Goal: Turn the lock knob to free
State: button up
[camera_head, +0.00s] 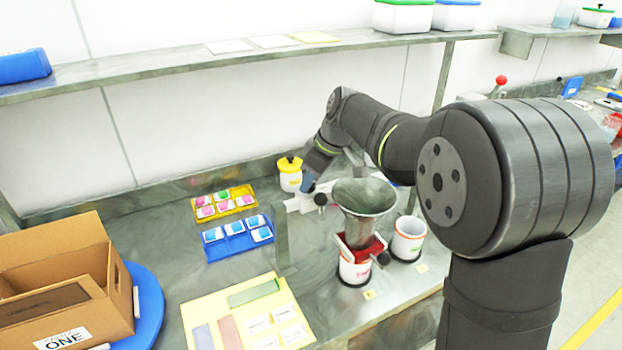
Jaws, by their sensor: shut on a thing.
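The dosing device stands on the metal bench, with a grey metal funnel (364,197) above a red part (360,251). A pale bar with a small dark knob (320,199) sticks out to the left of the funnel. Another dark knob (383,258) is at the red part's right side. My gripper (310,184) is at the left end of the pale bar, beside the funnel. It is shut on what appears to be the lock knob, which is small and mostly hidden. The knob's turn position cannot be told.
A white cup (354,270) stands under the red part, another (408,238) to its right. A yellow-lidded jar (289,174) is behind my gripper. Yellow (245,190) and blue (262,220) trays, a post (282,238) and a cardboard box (62,285) stand left. A shelf (250,55) runs above.

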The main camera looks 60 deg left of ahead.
jog(key=shift+n+h, duration=0.3)
jog(key=shift+n, duration=0.5)
jog(key=o, duration=1)
jog(key=shift+r+g, duration=0.1)
jog(key=shift+g, duration=0.2)
jog(key=v, duration=1.7)
jog(key=shift+r, duration=0.15)
